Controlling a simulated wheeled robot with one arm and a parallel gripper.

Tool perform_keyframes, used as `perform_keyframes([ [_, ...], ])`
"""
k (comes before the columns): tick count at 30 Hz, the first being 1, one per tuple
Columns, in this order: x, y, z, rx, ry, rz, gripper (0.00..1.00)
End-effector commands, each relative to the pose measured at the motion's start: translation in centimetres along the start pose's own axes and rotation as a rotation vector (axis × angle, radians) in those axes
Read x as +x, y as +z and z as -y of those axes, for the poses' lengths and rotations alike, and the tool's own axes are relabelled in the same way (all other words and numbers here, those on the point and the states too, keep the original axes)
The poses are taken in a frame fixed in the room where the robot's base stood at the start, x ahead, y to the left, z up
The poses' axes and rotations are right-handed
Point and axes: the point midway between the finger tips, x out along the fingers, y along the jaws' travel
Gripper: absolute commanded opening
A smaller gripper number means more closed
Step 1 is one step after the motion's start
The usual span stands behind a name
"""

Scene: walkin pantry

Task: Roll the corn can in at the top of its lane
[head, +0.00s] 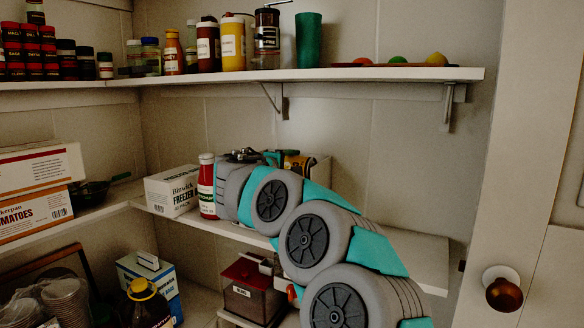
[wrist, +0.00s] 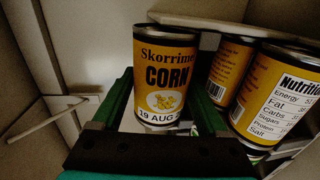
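The corn can (wrist: 165,72), yellow with a black "Skorrime CORN" label and a date line, stands upright in the wrist view. My gripper (wrist: 160,112) has a green finger on each side of it and appears shut on it. To its right are more yellow-labelled cans (wrist: 230,72), one showing a nutrition panel (wrist: 282,95), with a pale rail or edge above and below them. In the head view my arm hides the gripper; a small yellow and dark patch (head: 291,161) shows just beyond it on the middle shelf, too small to identify surely.
The upper shelf (head: 400,74) holds bottles, jars and a teal cup (head: 308,40). On the middle shelf (head: 428,252) are a freezer-bag box (head: 172,191) and a ketchup bottle (head: 207,188) left of my arm. Its right end is bare. A shelf bracket (wrist: 55,118) shows left of the fingers.

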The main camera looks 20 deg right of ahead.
Motion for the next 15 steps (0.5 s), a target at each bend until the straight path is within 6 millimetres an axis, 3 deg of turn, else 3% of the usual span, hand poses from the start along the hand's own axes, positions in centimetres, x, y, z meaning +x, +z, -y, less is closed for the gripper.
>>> perform_keyframes([
  [1, -0.02, 0.01, -0.07, 0.0, 0.001, 0.0, 0.82],
  [6, -0.01, 0.0, -0.05, 0.0, 0.001, 0.0, 1.0],
  [15, -0.37, -0.05, 0.01, 0.0, 0.001, -0.001, 1.0],
])
